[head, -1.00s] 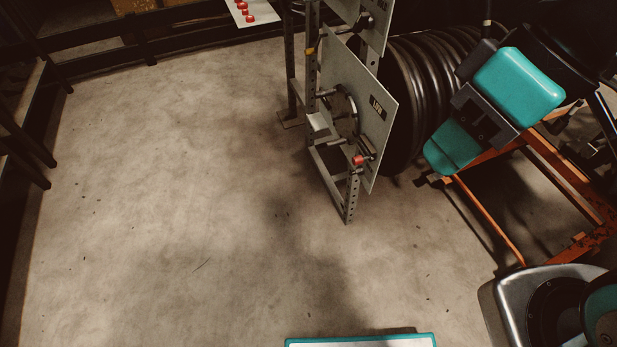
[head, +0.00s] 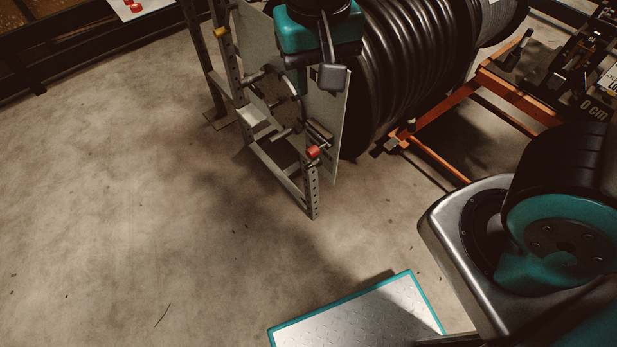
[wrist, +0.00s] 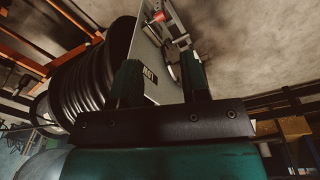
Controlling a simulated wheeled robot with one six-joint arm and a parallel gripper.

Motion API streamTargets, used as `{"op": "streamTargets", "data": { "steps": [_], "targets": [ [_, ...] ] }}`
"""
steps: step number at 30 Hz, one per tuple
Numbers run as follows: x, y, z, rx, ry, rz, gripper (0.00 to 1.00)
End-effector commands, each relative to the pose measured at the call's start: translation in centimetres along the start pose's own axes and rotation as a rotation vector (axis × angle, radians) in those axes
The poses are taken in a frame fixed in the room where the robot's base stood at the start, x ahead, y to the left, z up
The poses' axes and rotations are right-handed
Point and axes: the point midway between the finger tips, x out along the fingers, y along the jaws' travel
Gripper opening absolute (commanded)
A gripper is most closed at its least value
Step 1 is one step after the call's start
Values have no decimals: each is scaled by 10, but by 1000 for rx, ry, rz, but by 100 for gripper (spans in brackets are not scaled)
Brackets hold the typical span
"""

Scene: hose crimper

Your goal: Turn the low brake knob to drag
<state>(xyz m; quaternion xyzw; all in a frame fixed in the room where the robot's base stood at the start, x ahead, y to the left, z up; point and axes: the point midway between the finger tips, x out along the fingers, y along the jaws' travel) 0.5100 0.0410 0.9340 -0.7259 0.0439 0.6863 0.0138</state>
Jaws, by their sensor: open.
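The low brake knob (head: 313,152) is a small red knob on a metal lever at the lower edge of a grey plate (head: 334,112). In the wrist view the red knob (wrist: 158,17) shows at the top, beyond my fingertips. The plate's LOW label (wrist: 150,78) shows between my fingers. My gripper (wrist: 161,60) is open, with nothing between its fingers but the view of the plate. In the head view my teal wrist is above and in front of the plate's upper part, apart from the knob. Any drag marking is too small to make out.
A round hub with pegs (head: 281,98) is on the plate's left, on a perforated steel frame (head: 311,190). A big black hose reel (head: 405,70) stands behind. An orange frame (head: 440,115) is at right. A teal-edged platform (head: 355,318) lies in front. The floor at left is clear.

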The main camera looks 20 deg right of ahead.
Motion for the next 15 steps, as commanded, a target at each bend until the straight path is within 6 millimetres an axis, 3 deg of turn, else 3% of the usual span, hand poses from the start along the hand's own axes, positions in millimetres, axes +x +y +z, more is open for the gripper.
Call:
{"op": "streamTargets", "data": {
  "steps": [1, 3, 9, 15],
  "targets": [
    [59, -10, -11, 98, 21, 77, 42],
    [104, -20, -29, 265, 86, 183, 42],
    [225, -55, -57, 713, 408, 402, 42],
    [318, -92, -52, 1074, 845, 428, 42]
  ]
}}
